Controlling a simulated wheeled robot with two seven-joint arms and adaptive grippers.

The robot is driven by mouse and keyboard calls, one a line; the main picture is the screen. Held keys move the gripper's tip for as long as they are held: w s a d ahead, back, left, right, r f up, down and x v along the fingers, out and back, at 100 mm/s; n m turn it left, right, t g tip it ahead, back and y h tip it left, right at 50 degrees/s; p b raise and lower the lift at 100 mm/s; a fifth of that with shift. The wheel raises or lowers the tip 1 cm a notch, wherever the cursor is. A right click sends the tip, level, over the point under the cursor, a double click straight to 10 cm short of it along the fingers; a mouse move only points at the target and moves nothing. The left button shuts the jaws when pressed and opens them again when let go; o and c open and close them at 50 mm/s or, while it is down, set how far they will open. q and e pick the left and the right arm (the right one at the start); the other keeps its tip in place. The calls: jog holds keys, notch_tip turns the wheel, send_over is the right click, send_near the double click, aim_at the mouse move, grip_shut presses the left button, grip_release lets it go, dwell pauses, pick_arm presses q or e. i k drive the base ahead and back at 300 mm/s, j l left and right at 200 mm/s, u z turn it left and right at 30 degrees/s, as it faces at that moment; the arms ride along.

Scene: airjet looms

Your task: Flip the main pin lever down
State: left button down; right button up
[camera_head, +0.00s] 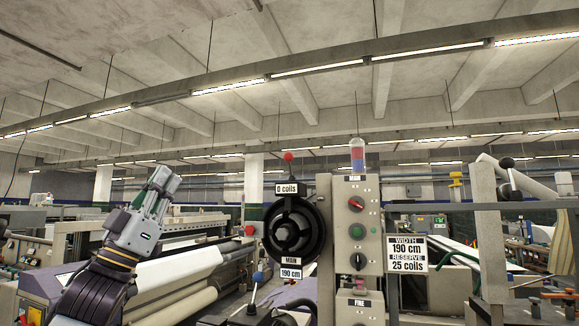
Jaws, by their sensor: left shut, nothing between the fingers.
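A black round coil unit (292,228) with a "0 coils" sign above and a "MAIN" label below stands at the centre. A red ball knob (288,156) sticks up above it, its stem pointing upward. A blue ball-topped lever (257,278) stands lower, left of the "190 cm" label, tilted slightly. Which of these is the main pin lever I cannot tell for certain. My left gripper (160,182) is shut and empty, raised at the left with its fingers pointing up, well apart from both levers. My right gripper is not in view.
A grey control panel (357,285) with red, green and black knobs stands right of the coil unit. A sign (407,254) reading "190 cm" and "25 coils" hangs beside it. White fabric rolls (175,303) lie behind my left arm.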

aim_at(288, 157)
jog(key=i+l, duration=0.8)
jog(key=l, duration=0.1)
